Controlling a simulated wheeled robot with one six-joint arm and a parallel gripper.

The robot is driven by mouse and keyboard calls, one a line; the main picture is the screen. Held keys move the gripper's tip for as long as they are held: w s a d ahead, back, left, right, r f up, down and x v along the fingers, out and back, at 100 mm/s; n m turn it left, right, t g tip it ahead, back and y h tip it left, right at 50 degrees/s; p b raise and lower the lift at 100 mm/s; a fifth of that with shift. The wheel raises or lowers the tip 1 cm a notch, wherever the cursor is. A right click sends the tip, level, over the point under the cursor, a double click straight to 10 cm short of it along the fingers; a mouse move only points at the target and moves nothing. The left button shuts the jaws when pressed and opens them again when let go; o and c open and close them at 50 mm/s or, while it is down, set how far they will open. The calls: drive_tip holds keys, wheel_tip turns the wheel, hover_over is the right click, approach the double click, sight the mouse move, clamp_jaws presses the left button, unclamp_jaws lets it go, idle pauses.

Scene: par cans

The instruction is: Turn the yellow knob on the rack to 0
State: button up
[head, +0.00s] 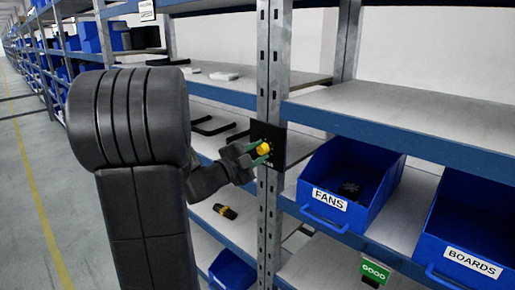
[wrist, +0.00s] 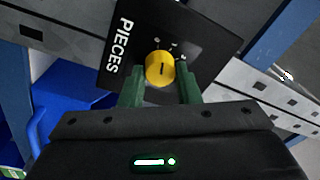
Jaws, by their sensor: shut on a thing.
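The yellow knob (head: 263,148) sits on a black panel (head: 270,133) fixed to the rack's grey upright. In the wrist view the knob (wrist: 160,70) shows a short dark pointer line, and the panel (wrist: 125,35) carries the word PIECES.
A blue bin marked FANS (head: 326,222) and one marked BOARDS (head: 465,270) stand on the shelf to the right. A green GOOD sign (head: 375,270) is below. Shelf edges (head: 400,143) flank the upright. The aisle floor (head: 30,200) at left is clear.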

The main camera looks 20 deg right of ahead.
drive_tip(key=shift+n+p, duration=0.5)
drive_tip(key=shift+n, duration=0.6)
drive_tip(key=o, duration=1)
drive_tip(key=shift+c, duration=0.2)
drive_tip(key=b+v, duration=0.2)
drive_tip(key=v, duration=1.2)
drive_tip(key=shift+d, duration=0.2)
drive_tip(key=p+x, duration=0.2)
drive_tip(key=x, duration=1.1)
drive_tip(key=shift+w+d, duration=0.2)
drive_tip(key=shift+d, duration=0.05)
